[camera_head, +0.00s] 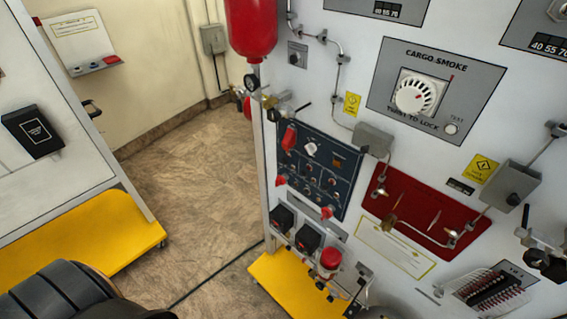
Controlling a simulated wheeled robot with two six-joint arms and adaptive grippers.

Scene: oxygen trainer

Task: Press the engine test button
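No label reading engine test can be made out. A small round white button (451,129) marked TEST sits on the grey CARGO SMOKE plate (480,90), right of a large white dial (415,94). A dark blue panel (318,170) at centre carries a white knob (311,149) and several small controls, with lettering too small to read. I cannot tell which control is the engine test button. Neither of my grippers can be made out in the head view.
A red cylinder (252,28) hangs at the white board's left edge. Pipes, valves and a red panel (424,205) stand out on the board. Its yellow base (285,285) is below. Another white stand on a yellow base (95,245) is left.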

